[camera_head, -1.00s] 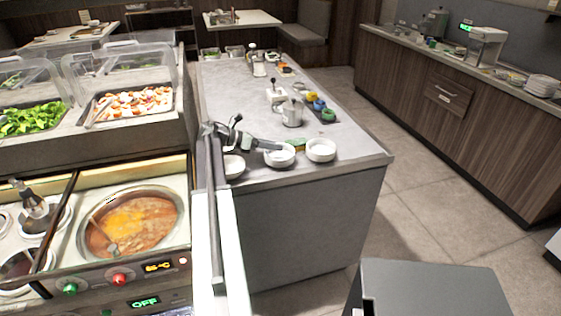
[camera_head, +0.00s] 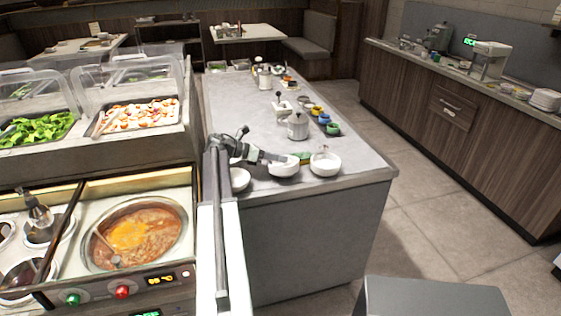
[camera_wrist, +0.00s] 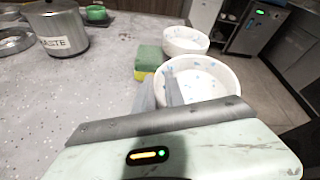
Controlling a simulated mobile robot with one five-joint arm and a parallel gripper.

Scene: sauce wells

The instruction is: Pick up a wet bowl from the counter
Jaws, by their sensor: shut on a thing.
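Three white bowls stand in a row near the counter's front edge in the head view: a left bowl (camera_head: 240,181), a middle bowl (camera_head: 285,169) and a right bowl (camera_head: 326,165). My gripper (camera_head: 284,159) is shut on the rim of the middle bowl. In the wrist view, my gripper's fingers (camera_wrist: 168,92) meet this bowl's near wall (camera_wrist: 205,65), with bluish droplets inside it. The right bowl (camera_wrist: 186,38) also shows droplets, just beyond it. I cannot tell whether the held bowl is clear of the counter (camera_head: 250,110).
A green-and-yellow sponge (camera_wrist: 148,62) lies beside the bowls. A labelled metal pot (camera_head: 298,126) stands behind them, with small coloured cups (camera_head: 324,118) near it. The food station with a soup pot (camera_head: 135,234) is at the left. Open floor (camera_head: 420,200) lies to the right.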

